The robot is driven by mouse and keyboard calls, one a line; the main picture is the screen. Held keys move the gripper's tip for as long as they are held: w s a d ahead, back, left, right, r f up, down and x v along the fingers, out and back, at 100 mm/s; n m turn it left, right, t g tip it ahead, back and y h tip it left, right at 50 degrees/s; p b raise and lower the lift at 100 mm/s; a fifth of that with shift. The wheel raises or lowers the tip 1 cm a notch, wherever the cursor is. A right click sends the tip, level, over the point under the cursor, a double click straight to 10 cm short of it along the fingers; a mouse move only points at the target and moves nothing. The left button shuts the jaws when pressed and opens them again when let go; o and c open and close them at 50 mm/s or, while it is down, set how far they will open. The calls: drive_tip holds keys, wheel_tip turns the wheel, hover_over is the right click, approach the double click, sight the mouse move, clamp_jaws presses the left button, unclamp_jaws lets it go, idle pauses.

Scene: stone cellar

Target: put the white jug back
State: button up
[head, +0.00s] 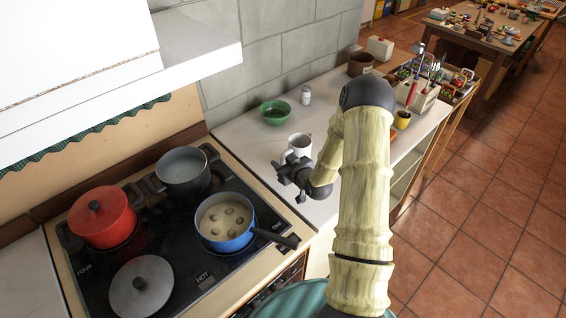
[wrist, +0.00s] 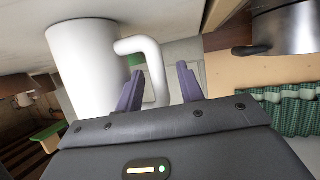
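The white jug (head: 299,143) stands on the pale counter to the right of the stove in the head view, partly hidden by my gripper (head: 292,172). In the wrist view the jug (wrist: 88,65) is large at the upper left, its handle reaching toward my gripper (wrist: 160,82). The two purple fingers are apart, with part of the handle showing in the gap between them. A gap shows beside the handle, so I see no grip on it. Whether a finger touches the jug I cannot tell.
A green bowl (head: 275,112) and a small white shaker (head: 306,95) stand behind the jug. A blue pot (head: 228,236) on the stove has its handle pointing toward the counter. A brown pot (head: 361,63) and a tool caddy (head: 415,95) stand farther along. Some counter is clear left of the jug.

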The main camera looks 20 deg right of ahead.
drive_tip(key=shift+r, duration=0.1)
drive_tip(key=b+v, duration=0.2)
drive_tip(key=v, duration=1)
drive_tip(key=shift+b, duration=0.35)
drive_tip(key=shift+r, duration=0.1)
drive_tip(key=s+a+r+m+g+h, duration=0.1)
drive_tip(key=s+a+r+g, duration=0.3)
drive_tip(key=s, duration=0.3)
drive_tip(key=s+a+r+m+g+h, duration=0.1)
drive_tip(key=s+a+r+g, duration=0.3)
drive_tip(key=s+a+g, duration=0.2)
drive_tip(key=shift+s+a+g+h, duration=0.3)
drive_tip(key=shift+s+a+g, duration=0.15)
drive_tip(key=shift+s, duration=0.75)
drive_tip(key=shift+f, duration=0.15)
